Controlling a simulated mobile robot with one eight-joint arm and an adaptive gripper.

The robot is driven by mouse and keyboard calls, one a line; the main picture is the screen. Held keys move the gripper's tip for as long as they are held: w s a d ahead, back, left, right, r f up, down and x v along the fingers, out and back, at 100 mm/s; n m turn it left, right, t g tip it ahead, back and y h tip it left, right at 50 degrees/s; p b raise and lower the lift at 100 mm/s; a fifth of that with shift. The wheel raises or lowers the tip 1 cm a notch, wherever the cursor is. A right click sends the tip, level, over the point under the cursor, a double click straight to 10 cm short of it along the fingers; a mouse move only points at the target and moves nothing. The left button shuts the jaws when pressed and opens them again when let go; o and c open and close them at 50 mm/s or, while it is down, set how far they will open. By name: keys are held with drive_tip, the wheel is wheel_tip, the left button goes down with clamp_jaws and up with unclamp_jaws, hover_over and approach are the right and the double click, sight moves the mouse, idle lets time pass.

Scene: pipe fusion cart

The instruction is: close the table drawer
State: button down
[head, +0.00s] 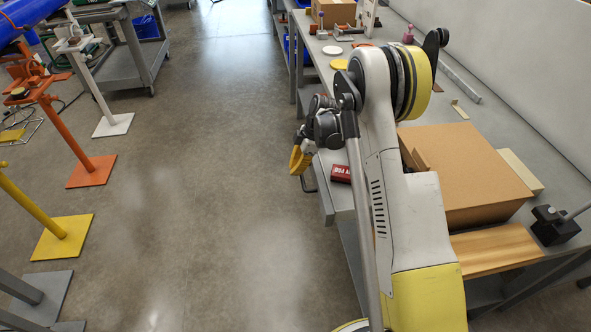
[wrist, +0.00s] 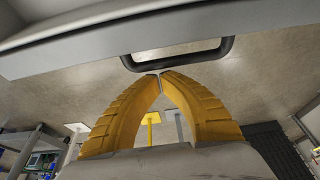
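The table drawer (head: 326,200) is a grey drawer under the near part of the long grey workbench. Its front seems to stand out past the bench edge, but my arm hides much of it, so I cannot tell how far it is open. In the wrist view the grey drawer front (wrist: 75,42) spans the top, with its black bar handle (wrist: 180,60) below. My gripper (head: 299,161) is beside the drawer front, over the aisle. In the wrist view its yellow fingers (wrist: 160,74) meet at the tips, empty, right at the handle; I cannot tell whether they touch it.
A red box (head: 341,173) lies by the drawer, partly behind my arm. A large cardboard box (head: 470,170) and a black block (head: 553,226) are on the bench. Orange (head: 92,171) and yellow (head: 62,237) stands are at the left. The aisle floor between is clear.

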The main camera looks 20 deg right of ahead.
wheel_tip(320, 180, up, 10)
drive_tip(key=p, duration=0.4)
drive_tip(key=s+a+g+h, duration=0.1)
drive_tip(key=s+a+h, duration=0.3)
drive_tip(key=a+h, duration=0.4)
drive_tip(key=d+b+x, duration=0.2)
drive_tip(key=b+x, duration=0.5)
drive_tip(key=x, duration=0.5)
drive_tip(key=shift+s+r+y, duration=0.3)
drive_tip(key=shift+s+r, duration=0.05)
drive_tip(key=shift+r, duration=0.1)
drive_tip(key=shift+d, duration=0.1)
